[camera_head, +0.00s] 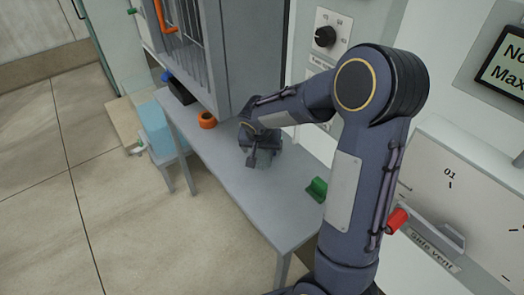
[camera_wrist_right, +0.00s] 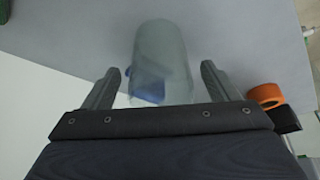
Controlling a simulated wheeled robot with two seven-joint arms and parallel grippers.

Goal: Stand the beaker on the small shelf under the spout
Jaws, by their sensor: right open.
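The beaker (camera_wrist_right: 160,50), a clear cylinder with a blue patch, stands between the fingers of my right gripper (camera_wrist_right: 161,72) in the right wrist view. A gap shows on each side, so the fingers are open around it, not closed on it. In the head view my right gripper (camera_head: 262,146) is over the grey bench (camera_head: 225,165), and the beaker (camera_head: 264,159) is mostly hidden under it. I cannot make out the spout or its small shelf for certain. My left gripper is not in view.
An orange ring-shaped thing (camera_head: 207,120) sits on the bench beyond my gripper, and a green item (camera_head: 317,188) is on its near right part. A grey cabinet (camera_head: 250,50) rises behind. A pale blue container (camera_head: 156,128) is at the left. A red knob (camera_head: 397,220) sticks out at right.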

